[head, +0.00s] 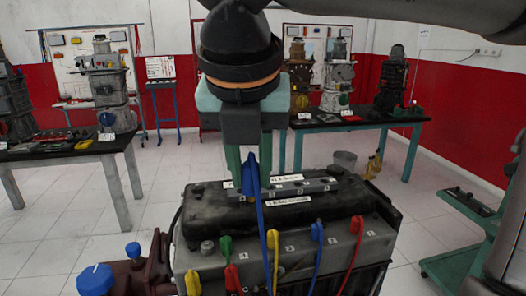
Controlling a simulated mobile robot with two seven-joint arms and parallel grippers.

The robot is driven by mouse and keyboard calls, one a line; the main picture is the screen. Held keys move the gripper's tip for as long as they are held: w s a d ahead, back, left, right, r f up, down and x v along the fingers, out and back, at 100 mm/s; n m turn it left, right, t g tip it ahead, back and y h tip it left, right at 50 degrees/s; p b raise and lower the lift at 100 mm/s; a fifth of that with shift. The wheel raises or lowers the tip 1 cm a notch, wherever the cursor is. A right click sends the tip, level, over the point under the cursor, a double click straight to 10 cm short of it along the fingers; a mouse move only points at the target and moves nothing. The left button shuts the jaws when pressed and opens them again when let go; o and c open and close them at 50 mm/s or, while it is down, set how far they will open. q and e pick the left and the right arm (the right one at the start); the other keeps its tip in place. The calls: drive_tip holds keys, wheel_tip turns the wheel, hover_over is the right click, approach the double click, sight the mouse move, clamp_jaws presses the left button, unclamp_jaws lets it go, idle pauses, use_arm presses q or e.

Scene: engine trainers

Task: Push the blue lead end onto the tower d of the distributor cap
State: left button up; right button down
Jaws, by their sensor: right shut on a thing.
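My right gripper (256,166) points down over the engine with its greenish fingers. It is shut on the blue lead end (250,172), which stands roughly upright above the black engine cover. The blue lead (268,240) hangs from it down past the engine's front and out of the bottom edge. I cannot make out the distributor cap or tower d for certain; yellow (192,282) and red (232,278) lead ends show at the lower left of the engine. My left gripper is not in view.
The engine (300,215) has green (226,246), yellow, blue (317,233) and red (356,226) leads along its front. A dark red part with blue caps (95,280) is at lower left. Tables (125,165) with other trainers stand behind. A green cart (450,268) is at right.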

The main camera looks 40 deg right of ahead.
drive_tip(key=a, duration=0.1)
drive_tip(key=s+a+p, duration=0.1)
drive_tip(key=a, duration=0.1)
drive_tip(key=a+p, duration=0.1)
drive_tip(key=shift+s+a, duration=0.2)
drive_tip(key=shift+s, duration=0.05)
drive_tip(key=shift+f, duration=0.1)
wheel_tip(320, 180, down, 13)
drive_tip(key=b, duration=1.2)
idle(0.9)
idle(0.4)
